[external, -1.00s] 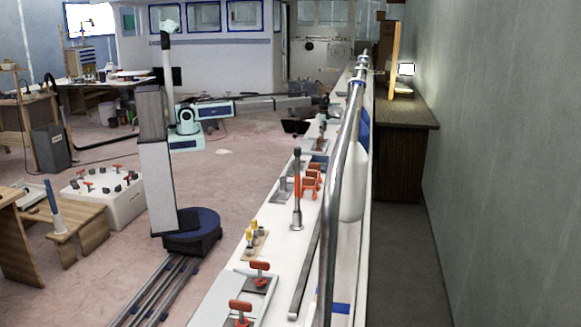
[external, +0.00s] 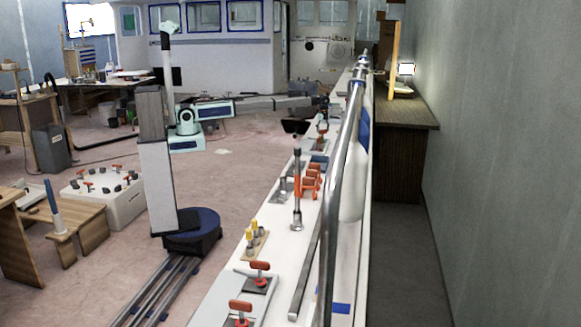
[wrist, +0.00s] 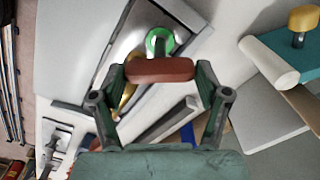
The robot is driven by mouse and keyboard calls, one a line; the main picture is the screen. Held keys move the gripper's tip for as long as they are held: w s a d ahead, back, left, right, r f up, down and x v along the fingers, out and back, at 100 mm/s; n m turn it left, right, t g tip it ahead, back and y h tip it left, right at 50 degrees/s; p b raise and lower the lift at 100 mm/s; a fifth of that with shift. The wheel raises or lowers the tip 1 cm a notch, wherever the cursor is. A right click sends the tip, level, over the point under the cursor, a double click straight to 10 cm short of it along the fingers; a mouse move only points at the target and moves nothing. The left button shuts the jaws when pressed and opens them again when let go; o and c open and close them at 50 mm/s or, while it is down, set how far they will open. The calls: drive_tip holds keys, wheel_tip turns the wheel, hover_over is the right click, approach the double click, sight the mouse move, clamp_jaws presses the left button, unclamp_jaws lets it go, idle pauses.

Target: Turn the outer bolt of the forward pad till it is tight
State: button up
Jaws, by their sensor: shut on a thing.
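In the wrist view a red T-handle bolt (wrist: 158,70) stands on a grey metal pad (wrist: 190,14), with a bright green ring (wrist: 160,41) at its foot. My gripper (wrist: 158,76) is shut on the red handle, one finger at each end. A brass-coloured part (wrist: 127,97) shows partly behind the left finger. In the external view my gripper (external: 324,108) is small and dark at the far part of the long white ledge, above a small pad there. Bolt details are too small to tell in that view.
Nearer on the white ledge (external: 283,245) are orange clamps (external: 310,182), an upright tool (external: 297,190), yellow-topped pieces (external: 252,232) and red T-handles (external: 260,268). A metal rail (external: 331,200) runs along its right side. A yellow knob (wrist: 303,18) is at upper right in the wrist view.

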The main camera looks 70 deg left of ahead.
drive_tip(key=shift+w+a+r, duration=0.1)
drive_tip(key=shift+w+r, duration=0.15)
drive_tip(key=shift+r, duration=0.05)
drive_tip(key=o, duration=1.1)
drive_tip(key=shift+o, duration=0.3)
drive_tip(key=shift+s+r, duration=0.1)
drive_tip(key=shift+f, duration=0.2)
drive_tip(key=shift+s, duration=0.1)
drive_tip(key=shift+r, duration=0.1)
wheel_tip(320, 180, up, 12)
